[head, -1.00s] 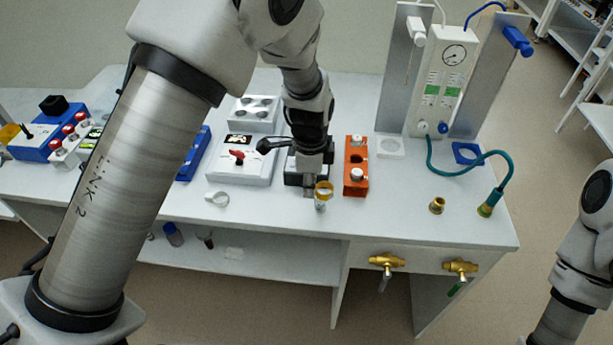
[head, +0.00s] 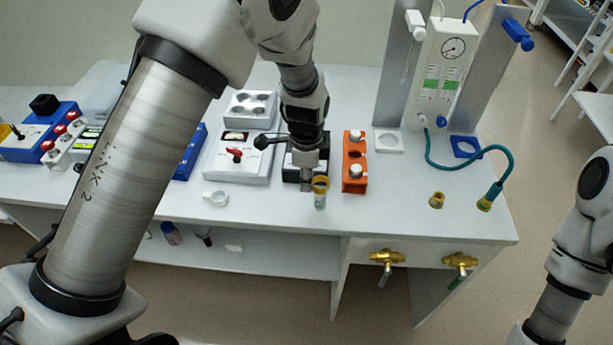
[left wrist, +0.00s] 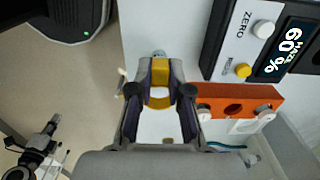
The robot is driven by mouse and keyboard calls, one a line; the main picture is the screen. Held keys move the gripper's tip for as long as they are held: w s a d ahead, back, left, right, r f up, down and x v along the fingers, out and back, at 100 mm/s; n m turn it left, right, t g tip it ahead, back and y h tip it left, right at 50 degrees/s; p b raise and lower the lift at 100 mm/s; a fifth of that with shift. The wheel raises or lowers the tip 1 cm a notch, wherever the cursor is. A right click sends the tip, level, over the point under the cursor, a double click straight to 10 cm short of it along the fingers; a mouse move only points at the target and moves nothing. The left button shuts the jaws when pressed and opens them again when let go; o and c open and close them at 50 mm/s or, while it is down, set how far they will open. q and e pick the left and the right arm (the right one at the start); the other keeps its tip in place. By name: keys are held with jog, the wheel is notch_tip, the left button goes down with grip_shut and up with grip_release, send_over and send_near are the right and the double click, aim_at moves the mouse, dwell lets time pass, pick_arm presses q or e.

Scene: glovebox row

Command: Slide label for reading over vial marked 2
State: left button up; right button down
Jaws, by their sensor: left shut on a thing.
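My left gripper (head: 313,187) is shut on a yellow ring-shaped label (head: 320,183), in front of the dark meter. In the left wrist view the yellow label (left wrist: 160,70) sits between the two fingertips (left wrist: 159,88). A small clear vial (head: 320,200) shows just below the label in the head view. I cannot tell whether the label is around the vial or just above it. No number is readable on the vial. My right gripper is out of view; only part of that arm shows at the right edge.
An orange rack (head: 347,184) with two white-capped vials stands right of the gripper. A dark meter (left wrist: 225,45) reads HAZE 60 %. A white ring (head: 215,198) lies to the left. The front middle is clear.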

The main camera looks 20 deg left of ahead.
pick_arm(q)
jog(key=shift+f+b, duration=1.5)
jog(key=shift+f, duration=1.65)
jog(key=o, duration=0.8)
jog(key=shift+c, duration=0.2)
notch_tip(320, 180, up, 12)
jog(key=shift+r, duration=0.1)
